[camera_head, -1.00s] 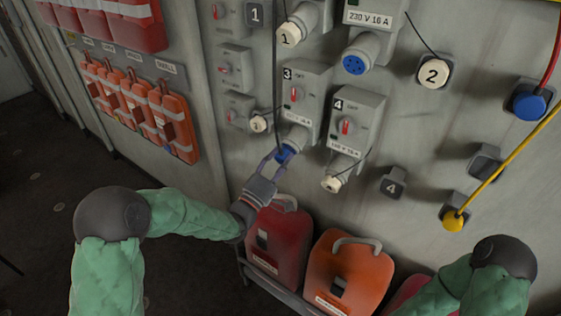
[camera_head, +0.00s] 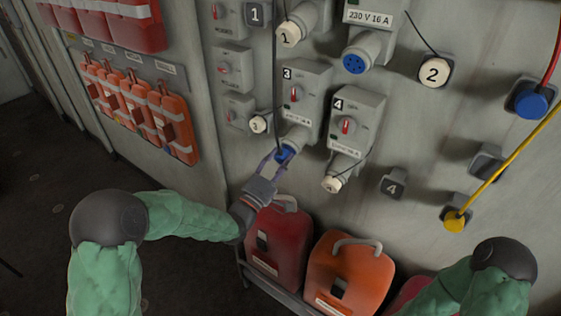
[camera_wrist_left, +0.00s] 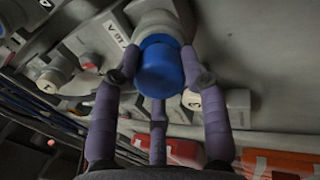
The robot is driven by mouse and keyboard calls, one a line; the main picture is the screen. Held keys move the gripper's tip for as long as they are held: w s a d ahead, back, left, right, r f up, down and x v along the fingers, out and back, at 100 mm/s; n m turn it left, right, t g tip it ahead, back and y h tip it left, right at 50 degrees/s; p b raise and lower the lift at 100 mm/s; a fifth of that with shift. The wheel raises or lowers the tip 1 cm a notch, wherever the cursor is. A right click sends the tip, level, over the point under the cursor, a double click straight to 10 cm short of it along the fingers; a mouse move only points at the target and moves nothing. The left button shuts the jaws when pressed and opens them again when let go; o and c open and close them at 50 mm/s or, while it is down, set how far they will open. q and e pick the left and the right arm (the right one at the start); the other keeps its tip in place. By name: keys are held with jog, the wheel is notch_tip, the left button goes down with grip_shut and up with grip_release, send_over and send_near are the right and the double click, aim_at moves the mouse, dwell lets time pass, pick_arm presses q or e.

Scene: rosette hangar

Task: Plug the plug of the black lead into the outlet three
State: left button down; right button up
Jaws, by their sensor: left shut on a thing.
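Outlet three (camera_head: 300,100) is a grey box with a red switch and the number 3 on the wall. A blue plug (camera_head: 283,155) sits at its lower socket mouth. My left gripper (camera_head: 275,161) is shut on the blue plug. In the left wrist view, my left gripper's purple fingers (camera_wrist_left: 158,84) close around the blue plug (camera_wrist_left: 161,70), which lines up against the grey socket. I cannot tell how deep it sits in the socket. The black lead (camera_head: 275,70) hangs down the wall to the plug area. My right gripper is not in view.
Outlet four (camera_head: 350,120) stands close at the right with a white cap (camera_head: 334,183) below. A red canister (camera_head: 277,240) and an orange canister (camera_head: 345,275) stand below my left gripper. Yellow and red leads hang at the right.

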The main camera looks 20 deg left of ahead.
pick_arm(q)
jog(key=shift+w+d+r+b, duration=0.2)
jog(key=shift+w+b, duration=0.15)
jog(key=shift+w, duration=0.15)
dwell(0.7)
jog(key=c, duration=0.6)
grip_release()
jog(key=v, duration=1.2)
jog(key=d+f+m+g+y, duration=0.2)
jog(key=f+g, duration=0.2)
jog(key=f, duration=0.9)
jog(key=d+f+m+g+y, duration=0.2)
jog(key=f+g, duration=0.3)
jog(key=f, duration=0.7)
jog(key=s+d+f+m+g, duration=0.3)
jog(key=s+f, duration=0.5)
jog(key=s, duration=0.3)
jog(key=s+d+f+m+g, duration=0.4)
jog(key=s+f+g, duration=0.4)
jog(key=s+f, duration=0.1)
jog(key=shift+s+f+m, duration=0.3)
jog(key=shift+s+m, duration=0.1)
jog(key=shift+s, duration=0.5)
